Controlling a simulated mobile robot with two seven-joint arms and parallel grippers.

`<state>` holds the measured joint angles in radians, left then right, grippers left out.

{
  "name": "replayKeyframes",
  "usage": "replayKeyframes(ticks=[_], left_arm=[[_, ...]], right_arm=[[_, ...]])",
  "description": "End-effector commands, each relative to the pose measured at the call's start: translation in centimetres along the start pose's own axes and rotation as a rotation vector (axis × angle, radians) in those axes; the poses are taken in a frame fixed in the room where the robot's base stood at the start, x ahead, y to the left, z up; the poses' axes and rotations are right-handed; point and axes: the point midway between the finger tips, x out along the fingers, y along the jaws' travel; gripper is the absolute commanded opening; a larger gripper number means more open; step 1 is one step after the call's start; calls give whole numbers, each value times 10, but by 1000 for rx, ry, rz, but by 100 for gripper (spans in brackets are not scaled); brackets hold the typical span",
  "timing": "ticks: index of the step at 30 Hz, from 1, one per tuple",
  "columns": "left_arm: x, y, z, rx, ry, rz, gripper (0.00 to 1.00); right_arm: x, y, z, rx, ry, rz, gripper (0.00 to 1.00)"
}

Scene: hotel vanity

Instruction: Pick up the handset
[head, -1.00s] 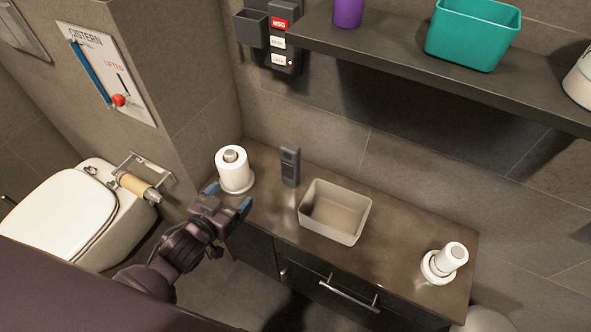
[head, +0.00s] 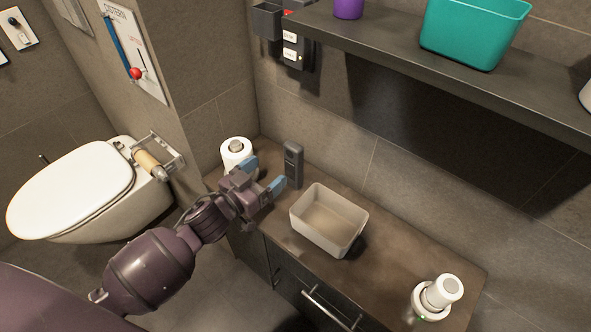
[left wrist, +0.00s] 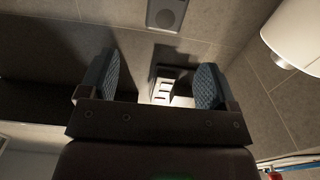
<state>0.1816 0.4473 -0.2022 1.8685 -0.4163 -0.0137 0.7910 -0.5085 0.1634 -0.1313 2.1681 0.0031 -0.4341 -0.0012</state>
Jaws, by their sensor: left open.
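The handset (head: 293,165) is a dark grey, slim upright block standing on the brown counter (head: 395,265), close to the wall. My left gripper (head: 262,175) is open, with blue finger pads, and is empty. It is just left of and in front of the handset, with the handset outside the fingers. In the left wrist view the handset (left wrist: 167,14) seems to be the grey piece cut off at the top edge, beyond the open fingers (left wrist: 157,82). My right gripper is in neither view.
A white paper roll (head: 236,154) stands behind my left gripper. An open beige bin (head: 328,220) sits right of the handset. A white cylinder on a round base (head: 440,293) is at the counter's right end. A dark shelf (head: 400,50) overhangs the back.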

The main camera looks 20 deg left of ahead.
Motion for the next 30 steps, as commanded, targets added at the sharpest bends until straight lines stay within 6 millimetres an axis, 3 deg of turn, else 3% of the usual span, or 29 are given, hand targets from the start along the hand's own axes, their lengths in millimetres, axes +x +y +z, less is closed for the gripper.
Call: replayKeyframes(ticks=[12,20,30], left_arm=[[46,0,0,1,3,4,83],[60,0,-1,0,2,3,83],[97,-4,-1,2,1,4,83]], right_arm=[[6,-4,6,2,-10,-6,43],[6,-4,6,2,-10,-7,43],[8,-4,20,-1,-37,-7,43]])
